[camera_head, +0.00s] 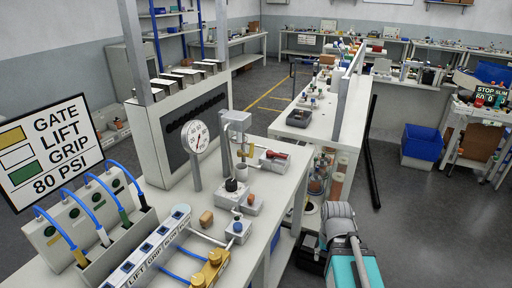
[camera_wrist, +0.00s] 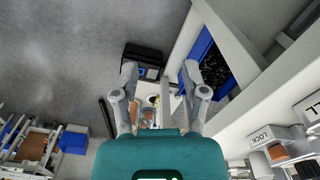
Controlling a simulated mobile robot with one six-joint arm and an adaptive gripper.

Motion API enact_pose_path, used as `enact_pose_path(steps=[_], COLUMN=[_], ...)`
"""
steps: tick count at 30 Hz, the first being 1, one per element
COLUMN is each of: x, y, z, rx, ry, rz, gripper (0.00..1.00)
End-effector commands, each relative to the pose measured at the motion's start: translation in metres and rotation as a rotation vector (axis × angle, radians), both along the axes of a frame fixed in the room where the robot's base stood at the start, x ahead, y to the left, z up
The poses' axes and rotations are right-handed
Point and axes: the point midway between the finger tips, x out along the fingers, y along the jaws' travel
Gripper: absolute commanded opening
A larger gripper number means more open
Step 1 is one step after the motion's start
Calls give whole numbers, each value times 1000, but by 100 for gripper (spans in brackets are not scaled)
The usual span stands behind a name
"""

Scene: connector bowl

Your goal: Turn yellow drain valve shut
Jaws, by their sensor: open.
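My gripper (camera_wrist: 159,78) is open in the wrist view, with its two grey fingers spread wide and nothing held. A small yellow spot (camera_wrist: 154,100) shows between the fingers, beside a white surface. It is too small to tell whether it is the drain valve or how its handle is turned. In the head view, a yellow block with knobs (camera_head: 210,269) sits at the front edge of the bench; I cannot tell whether it is a valve. My teal and grey arm stands low, right of the bench. My fingertips cannot be made out in the head view.
The white bench (camera_head: 262,228) holds a gauge (camera_head: 199,136), a red-handled fitting (camera_head: 274,156) and blue hoses. Shelves with jars (camera_head: 323,172) stand at its end. A blue bin (camera_head: 421,146) stands on the floor to the right. A black box (camera_wrist: 142,56) lies ahead in the wrist view.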

Motion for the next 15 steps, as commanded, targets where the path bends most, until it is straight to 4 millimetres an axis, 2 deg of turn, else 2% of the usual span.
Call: enact_pose_path(steps=[10, 14, 15], x=[3, 15, 20], y=[2, 9, 4], z=[-1, -2, -3], rx=[10, 51, 71], ry=[-2, -12, -17], rz=[8, 40, 54], gripper=[57, 57, 57])
